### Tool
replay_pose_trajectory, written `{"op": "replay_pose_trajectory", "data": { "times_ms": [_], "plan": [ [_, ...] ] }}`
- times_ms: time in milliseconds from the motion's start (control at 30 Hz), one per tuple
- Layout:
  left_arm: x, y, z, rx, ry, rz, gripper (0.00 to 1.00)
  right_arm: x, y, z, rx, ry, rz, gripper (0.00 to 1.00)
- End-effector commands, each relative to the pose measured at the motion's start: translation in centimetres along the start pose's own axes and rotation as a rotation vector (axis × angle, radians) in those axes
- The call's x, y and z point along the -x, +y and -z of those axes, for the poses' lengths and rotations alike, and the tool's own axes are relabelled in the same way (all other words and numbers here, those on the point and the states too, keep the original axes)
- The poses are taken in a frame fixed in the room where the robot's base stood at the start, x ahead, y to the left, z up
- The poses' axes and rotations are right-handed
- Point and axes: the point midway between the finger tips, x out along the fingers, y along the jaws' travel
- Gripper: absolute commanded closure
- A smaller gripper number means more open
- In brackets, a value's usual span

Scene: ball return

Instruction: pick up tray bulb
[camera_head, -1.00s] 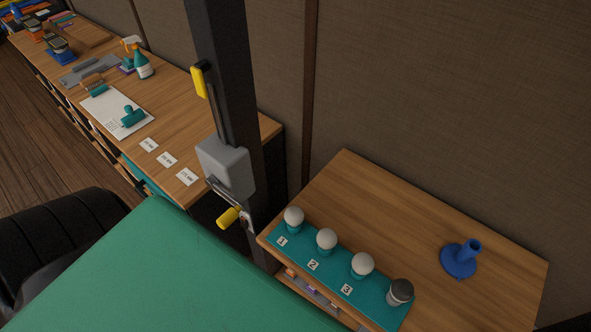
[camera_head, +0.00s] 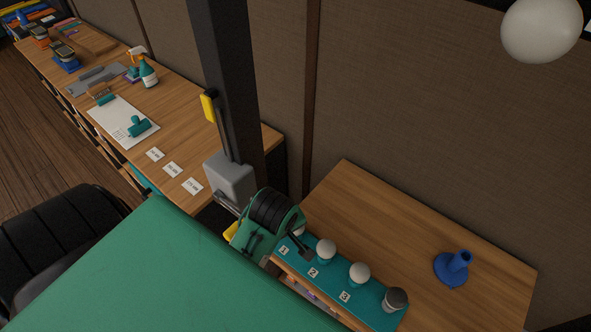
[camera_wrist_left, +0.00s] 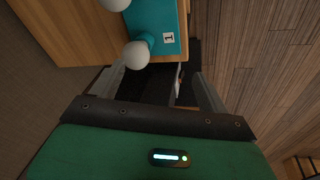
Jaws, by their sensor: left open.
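A teal tray (camera_head: 370,303) lies along the front edge of the small wooden table. It bears white round bulbs at labels 1, 2 and 3. The bulb at 1 (camera_head: 300,231) is mostly hidden behind my left gripper (camera_head: 302,249); the bulbs at 2 (camera_head: 326,250) and 3 (camera_head: 359,273) show clearly. A grey-and-dark bulb (camera_head: 396,299) stands at the tray's near right end. My right gripper is not in view.
A dark post with a grey box (camera_head: 230,180) rises left of the table. A large white rounded thing (camera_head: 541,28) shows at top right. A long workbench (camera_head: 185,125) with tools runs along the left.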

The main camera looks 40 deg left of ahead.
Motion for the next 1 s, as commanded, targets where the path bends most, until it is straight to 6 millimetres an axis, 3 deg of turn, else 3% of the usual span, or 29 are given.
{"op": "replay_pose_trajectory", "data": {
  "times_ms": [200, 400, 633, 1000],
  "plan": [
    [0.6, 3.3, 1.7, 0.533, 0.000, 0.037, 0.22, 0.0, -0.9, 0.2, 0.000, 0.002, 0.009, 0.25],
    [1.1, 4.9, 2.4, 0.841, 0.001, 0.066, 0.22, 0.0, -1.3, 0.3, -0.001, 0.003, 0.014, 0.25],
    [0.0, 5.2, 2.6, 0.939, 0.005, 0.081, 0.22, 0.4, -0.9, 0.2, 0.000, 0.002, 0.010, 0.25],
    [-6.5, 4.8, 2.4, 0.936, 0.004, 0.080, 0.22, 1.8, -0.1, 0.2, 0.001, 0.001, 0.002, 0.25]
  ]
}}
